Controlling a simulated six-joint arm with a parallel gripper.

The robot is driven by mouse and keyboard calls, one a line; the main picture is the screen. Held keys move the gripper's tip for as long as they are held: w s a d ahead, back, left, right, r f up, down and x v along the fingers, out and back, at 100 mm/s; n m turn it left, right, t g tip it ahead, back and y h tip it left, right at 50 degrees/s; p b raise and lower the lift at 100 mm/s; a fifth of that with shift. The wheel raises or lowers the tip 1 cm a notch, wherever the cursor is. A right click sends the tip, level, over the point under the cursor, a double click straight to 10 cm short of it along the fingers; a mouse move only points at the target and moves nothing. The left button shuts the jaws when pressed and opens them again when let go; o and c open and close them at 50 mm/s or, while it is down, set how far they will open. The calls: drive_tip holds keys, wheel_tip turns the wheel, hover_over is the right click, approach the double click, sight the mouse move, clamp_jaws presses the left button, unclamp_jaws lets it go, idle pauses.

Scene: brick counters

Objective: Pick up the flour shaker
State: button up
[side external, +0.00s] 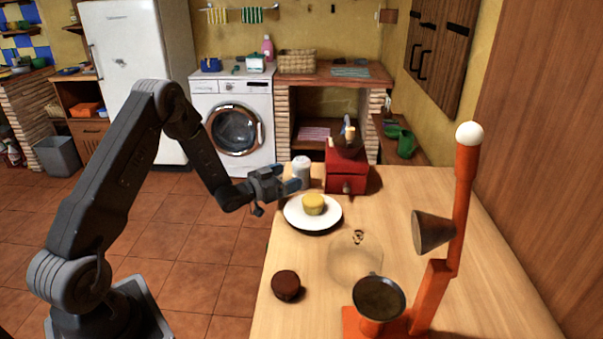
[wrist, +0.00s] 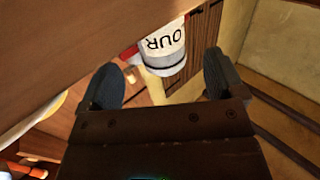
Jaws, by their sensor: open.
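The flour shaker (side external: 301,171) is a white and grey cylinder standing upright on the wooden table (side external: 400,235), left of the red coffee grinder. In the wrist view the shaker (wrist: 164,48) shows part of its lettering, "OUR", and sits beyond and between the two fingers. My gripper (side external: 287,185) is at the shaker's left side in the side view. In the wrist view my gripper (wrist: 164,85) has its fingers spread apart with nothing held between them. I cannot tell whether a finger touches the shaker.
A red coffee grinder (side external: 346,170) stands close to the shaker's right. A white plate (side external: 295,219) with a yellow cake (side external: 314,204) lies just in front. A brown round item (side external: 286,285), a glass bowl (side external: 355,265) and an orange scale (side external: 437,280) stand nearer the camera.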

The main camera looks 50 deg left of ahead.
sight(294, 174)
drive_tip(key=w, duration=0.5)
drive_tip(key=shift+d+f, duration=0.1)
drive_tip(key=shift+d, duration=0.05)
drive_tip(key=shift+c, duration=0.3)
drive_tip(key=c, duration=1)
